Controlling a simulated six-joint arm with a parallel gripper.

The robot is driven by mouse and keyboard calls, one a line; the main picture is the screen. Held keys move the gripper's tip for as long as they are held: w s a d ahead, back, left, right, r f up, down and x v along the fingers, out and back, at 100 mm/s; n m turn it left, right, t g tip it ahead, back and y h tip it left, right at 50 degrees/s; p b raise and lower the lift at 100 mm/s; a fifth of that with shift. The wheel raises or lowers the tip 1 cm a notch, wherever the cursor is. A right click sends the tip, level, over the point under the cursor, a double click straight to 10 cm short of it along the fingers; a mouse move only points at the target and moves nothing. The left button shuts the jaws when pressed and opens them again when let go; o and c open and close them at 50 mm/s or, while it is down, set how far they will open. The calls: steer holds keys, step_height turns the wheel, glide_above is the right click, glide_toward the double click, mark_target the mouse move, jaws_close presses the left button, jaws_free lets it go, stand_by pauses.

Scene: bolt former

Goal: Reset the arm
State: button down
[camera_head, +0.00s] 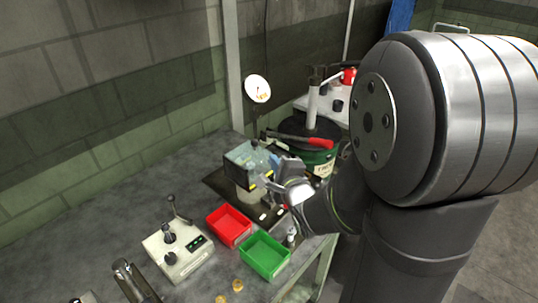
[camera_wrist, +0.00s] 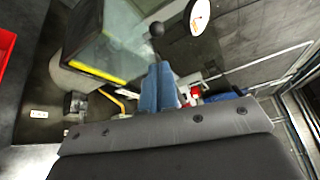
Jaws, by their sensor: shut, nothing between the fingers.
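My gripper (camera_head: 277,163) is beside the bolt former, a machine with a clear guard box (camera_head: 243,166), at the back of the grey workbench (camera_head: 110,200). In the wrist view, my gripper's blue fingers (camera_wrist: 158,88) are together with nothing between them. The clear guard (camera_wrist: 105,45) with a yellow lower edge is just left of the fingers there. In the head view my arm covers the right side of the scene and hides part of the bench behind it.
A red bin (camera_head: 229,225) and a green bin (camera_head: 264,255) stand at the bench's front right. A control box (camera_head: 178,250) with levers is left of them. Small brass pieces (camera_head: 237,285) lie in front. A round gauge (camera_head: 258,88) rises behind the machine. A red-handled tool (camera_head: 310,141) is behind.

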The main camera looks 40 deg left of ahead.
mark_target(264, 152)
steer(key=shift+s+d, duration=0.25)
steer(key=shift+d, duration=0.25)
steer(key=x, duration=1)
steer(key=shift+r, duration=0.15)
steer(key=w, duration=0.3)
steer(key=shift+w+a, duration=0.2)
steer(key=shift+w, duration=0.75)
steer(key=shift+s, duration=0.1)
